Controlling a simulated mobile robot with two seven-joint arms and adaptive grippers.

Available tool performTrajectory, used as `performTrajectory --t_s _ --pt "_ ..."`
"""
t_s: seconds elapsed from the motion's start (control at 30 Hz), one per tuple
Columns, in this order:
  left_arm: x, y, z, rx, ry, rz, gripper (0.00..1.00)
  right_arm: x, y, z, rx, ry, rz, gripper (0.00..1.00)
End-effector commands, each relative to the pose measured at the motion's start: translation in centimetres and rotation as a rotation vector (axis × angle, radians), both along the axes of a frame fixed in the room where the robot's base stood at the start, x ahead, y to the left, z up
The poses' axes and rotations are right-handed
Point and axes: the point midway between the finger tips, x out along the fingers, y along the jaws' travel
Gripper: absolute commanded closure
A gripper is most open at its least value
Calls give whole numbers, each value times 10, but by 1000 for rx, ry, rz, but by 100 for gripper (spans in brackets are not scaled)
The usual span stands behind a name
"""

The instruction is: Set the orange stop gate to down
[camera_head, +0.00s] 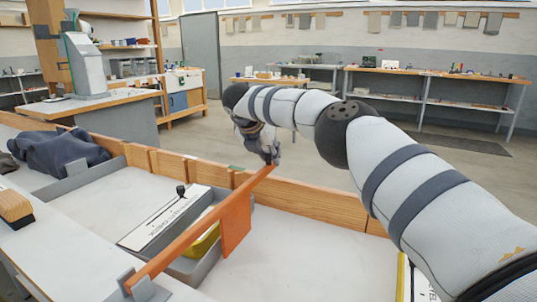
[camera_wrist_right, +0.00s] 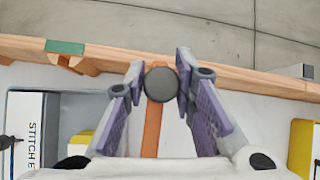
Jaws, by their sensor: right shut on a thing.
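The orange stop gate (camera_head: 190,236) is a long bar with a flat orange plate hanging from it. Its near end sits in a grey bracket at the front of the white bench. The bar runs back and right toward the wooden rail, with its far end at my right gripper (camera_head: 268,158). In the right wrist view, the purple-padded fingers of my right gripper (camera_wrist_right: 163,88) are closed around a dark round knob (camera_wrist_right: 160,84) at the end of the orange bar (camera_wrist_right: 151,132). The bar's exact tilt is hard to judge. My left gripper is not in view.
A grey tray (camera_head: 208,272) with a white lettered panel and a yellow item lies beside the gate. A wooden rail (camera_head: 310,198) edges the bench behind. Dark cloth (camera_head: 62,153) and a brush (camera_head: 14,208) lie at the left. The white surface right of the gate is largely clear.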

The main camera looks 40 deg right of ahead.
Motion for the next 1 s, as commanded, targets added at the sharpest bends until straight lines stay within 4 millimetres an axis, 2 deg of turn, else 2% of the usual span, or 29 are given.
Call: performTrajectory --t_s 0.03,0.07,0.1,0.13,0.17,0.47,0.57,0.8,1.0 --pt "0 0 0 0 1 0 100 -2 -2 -5 -1 12 -4 100" --pt "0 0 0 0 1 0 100 -2 -2 -5 -2 13 -5 74" --pt "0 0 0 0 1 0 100 -3 -2 -5 -1 13 -5 65" --pt "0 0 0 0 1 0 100 -3 -2 -5 -1 13 -5 58" --pt "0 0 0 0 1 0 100 -2 -1 -5 -1 12 -4 56" --pt "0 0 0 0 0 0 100 -1 2 -1 2 7 -1 56" --pt "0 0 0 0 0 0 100 -4 11 12 3 4 2 56" --pt "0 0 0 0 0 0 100 -20 48 63 1 5 0 56" --pt "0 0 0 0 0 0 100 -28 66 87 1 7 -3 56"
